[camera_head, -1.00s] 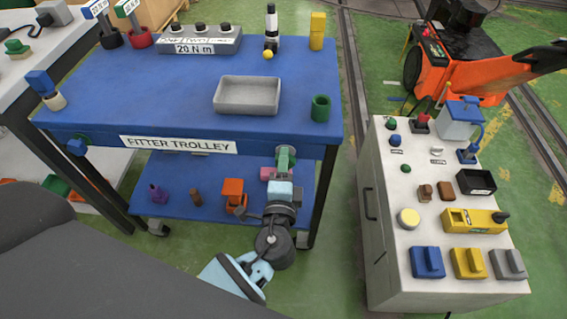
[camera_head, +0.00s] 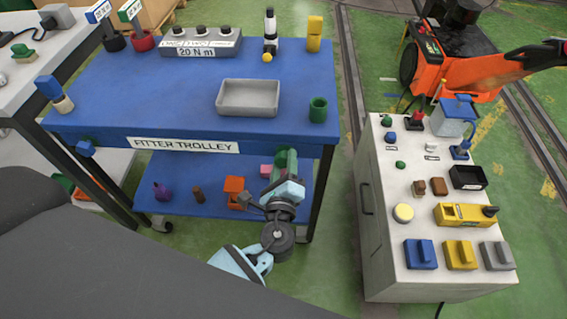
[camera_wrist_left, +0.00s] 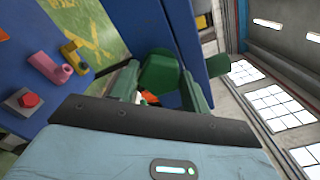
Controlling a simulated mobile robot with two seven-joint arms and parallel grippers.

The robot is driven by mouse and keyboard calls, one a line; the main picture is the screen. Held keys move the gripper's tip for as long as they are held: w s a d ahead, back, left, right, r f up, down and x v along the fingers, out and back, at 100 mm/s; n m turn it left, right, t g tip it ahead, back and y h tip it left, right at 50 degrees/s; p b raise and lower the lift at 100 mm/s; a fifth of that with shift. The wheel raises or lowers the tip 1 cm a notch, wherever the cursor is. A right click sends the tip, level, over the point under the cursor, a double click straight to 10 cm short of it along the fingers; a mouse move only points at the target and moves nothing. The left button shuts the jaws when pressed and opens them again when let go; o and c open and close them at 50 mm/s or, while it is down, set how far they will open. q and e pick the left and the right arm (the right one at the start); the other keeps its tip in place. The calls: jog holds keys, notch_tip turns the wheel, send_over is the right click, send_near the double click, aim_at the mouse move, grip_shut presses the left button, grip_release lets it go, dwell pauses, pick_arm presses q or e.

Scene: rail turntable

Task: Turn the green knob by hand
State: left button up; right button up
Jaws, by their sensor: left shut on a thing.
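The green knob (camera_head: 290,157) is on the front of the blue fitter trolley, below the right end of its top. It is partly hidden behind my left gripper (camera_head: 284,176). In the left wrist view the green knob (camera_wrist_left: 158,72) sits between the two fingers of the left gripper (camera_wrist_left: 160,92), which are shut on it. The gripper body looks tilted in the head view. My right gripper is not in view.
The fitter trolley (camera_head: 100,130) bears a grey tray (camera_head: 248,96), a green cup (camera_head: 318,109) and a yellow block (camera_head: 314,34). Its lower shelf holds several small parts close to my gripper. A white cabinet (camera_head: 378,240) with controls stands at right, across a strip of green floor.

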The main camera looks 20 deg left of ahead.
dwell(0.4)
pick_arm(q)
jog(key=o, duration=1)
jog(key=v, duration=0.8)
jog(key=shift+b, duration=0.45)
jog(key=shift+w, duration=0.1)
